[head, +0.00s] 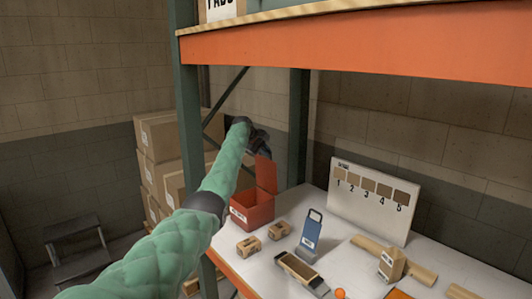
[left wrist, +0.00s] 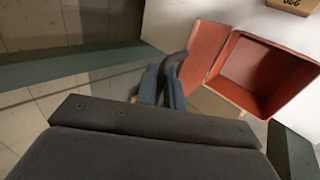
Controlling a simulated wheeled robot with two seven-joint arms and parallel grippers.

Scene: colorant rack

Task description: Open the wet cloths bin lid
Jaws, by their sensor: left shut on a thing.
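The red wet cloths bin (head: 250,212) stands on the white shelf top, near its left end. Its lid (head: 266,174) is raised and stands upright at the bin's edge, so the bin is open. In the left wrist view the bin (left wrist: 235,82) shows its empty-looking inside, with the lid (left wrist: 205,48) beside the opening. My left gripper (head: 258,142) is above the bin at the lid's upper end. In the left wrist view its dark fingers (left wrist: 172,78) are close together, shut at the lid's outer edge. My right gripper is in neither view.
A numbered sample board (head: 371,203) leans behind. A green rack post (head: 188,110) and an orange beam (head: 350,48) bound the space around my arm.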

